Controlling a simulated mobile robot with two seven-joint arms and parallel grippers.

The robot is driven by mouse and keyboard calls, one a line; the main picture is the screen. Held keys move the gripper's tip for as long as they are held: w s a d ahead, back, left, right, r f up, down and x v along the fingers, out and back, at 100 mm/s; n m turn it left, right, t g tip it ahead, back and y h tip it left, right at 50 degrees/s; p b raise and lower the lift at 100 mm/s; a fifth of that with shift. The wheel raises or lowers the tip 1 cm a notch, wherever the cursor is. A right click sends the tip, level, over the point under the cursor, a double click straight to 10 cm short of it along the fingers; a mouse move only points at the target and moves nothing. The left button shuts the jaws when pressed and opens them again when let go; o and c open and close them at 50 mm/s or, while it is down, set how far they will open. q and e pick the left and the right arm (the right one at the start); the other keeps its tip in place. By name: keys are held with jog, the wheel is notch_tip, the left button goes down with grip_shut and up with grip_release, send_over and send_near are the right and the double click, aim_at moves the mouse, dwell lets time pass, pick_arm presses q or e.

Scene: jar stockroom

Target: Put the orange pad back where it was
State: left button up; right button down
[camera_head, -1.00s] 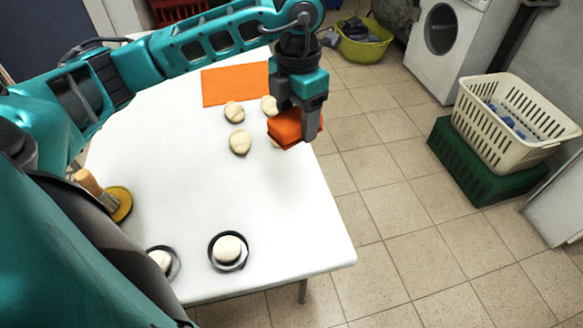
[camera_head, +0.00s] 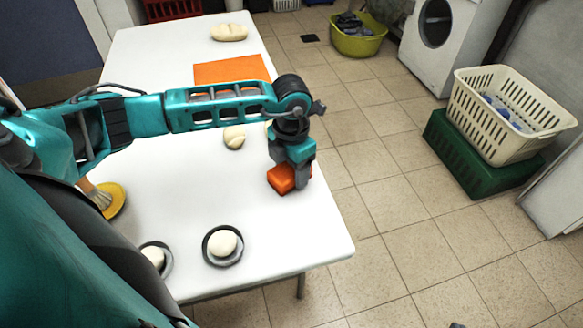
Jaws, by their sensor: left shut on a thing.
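My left gripper (camera_head: 289,176) is shut on a thick orange pad (camera_head: 281,179) near the table's right edge. The pad is low over the white table (camera_head: 270,225); I cannot tell if it touches the top. The gripper hides part of the pad. A flat orange mat (camera_head: 230,70) lies farther back, partly behind my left arm. Small dark tips at the bottom edge may be my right gripper (camera_head: 443,324); too little shows to tell its state.
Pale dough pieces (camera_head: 234,137) lie behind the pad, partly hidden by my arm. A loaf (camera_head: 229,32) lies at the back. Round dishes with dough (camera_head: 223,244) stand in front, and a brush (camera_head: 100,196) on a yellow disc at left. The table between is clear.

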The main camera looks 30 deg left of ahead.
pick_arm(q)
jog(key=shift+f, duration=0.2)
jog(key=o, duration=0.9)
jog(key=shift+r, duration=0.1)
jog(key=shift+o, duration=0.2)
pick_arm(e)
jog(key=shift+f, duration=0.1)
pick_arm(q)
jog(key=shift+r, duration=0.25)
notch_tip(320, 180, up, 12)
jog(key=p, duration=0.1)
pick_arm(e)
jog(key=shift+s+d+r, duration=0.1)
jog(key=shift+d+r, duration=0.15)
jog(key=shift+d, duration=0.05)
